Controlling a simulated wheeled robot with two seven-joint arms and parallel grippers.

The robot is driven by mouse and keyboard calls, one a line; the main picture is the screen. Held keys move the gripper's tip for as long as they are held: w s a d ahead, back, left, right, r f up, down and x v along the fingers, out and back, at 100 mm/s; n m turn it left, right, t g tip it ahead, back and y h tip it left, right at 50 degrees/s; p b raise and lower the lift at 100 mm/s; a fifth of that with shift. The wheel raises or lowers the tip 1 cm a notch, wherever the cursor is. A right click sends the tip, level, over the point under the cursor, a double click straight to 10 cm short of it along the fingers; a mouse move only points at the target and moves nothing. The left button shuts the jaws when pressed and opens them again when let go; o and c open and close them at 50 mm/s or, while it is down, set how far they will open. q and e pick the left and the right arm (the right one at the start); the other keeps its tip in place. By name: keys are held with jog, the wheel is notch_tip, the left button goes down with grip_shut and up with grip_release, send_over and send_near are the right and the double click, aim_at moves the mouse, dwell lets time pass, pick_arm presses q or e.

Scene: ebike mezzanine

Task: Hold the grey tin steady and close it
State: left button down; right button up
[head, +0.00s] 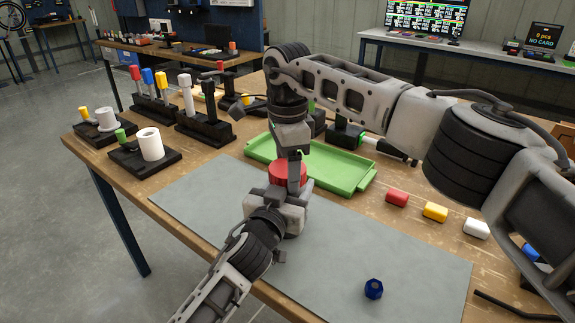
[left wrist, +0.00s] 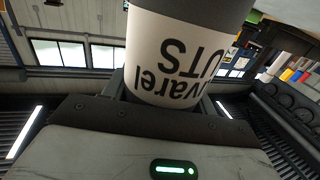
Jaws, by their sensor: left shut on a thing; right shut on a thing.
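The grey tin (left wrist: 190,55) fills the upper middle of the left wrist view, with a pale label, dark upside-down lettering and a dark grey band. My left gripper (head: 282,203) is shut around the tin's side, over the grey mat; it hides most of the tin in the head view. A red lid (head: 281,172) shows just above the left gripper. My right gripper (head: 292,170) comes down from above and is shut on the red lid, one finger in front of it. Whether the lid sits fully on the tin's rim is hidden.
A green tray (head: 342,183) lies close behind the grippers. A blue nut (head: 373,289) lies on the grey mat (head: 200,206). Red (head: 397,198), yellow (head: 435,212) and white (head: 476,228) blocks lie to the right. Black peg stands (head: 205,128) fill the left back. The mat's left part is clear.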

jog(key=o, duration=1.1)
jog(key=shift+r, duration=0.1)
jog(key=shift+r, duration=2.15)
jog(key=shift+c, duration=0.6)
jog(key=shift+r+n, duration=1.7)
jog(key=shift+r, duration=0.1)
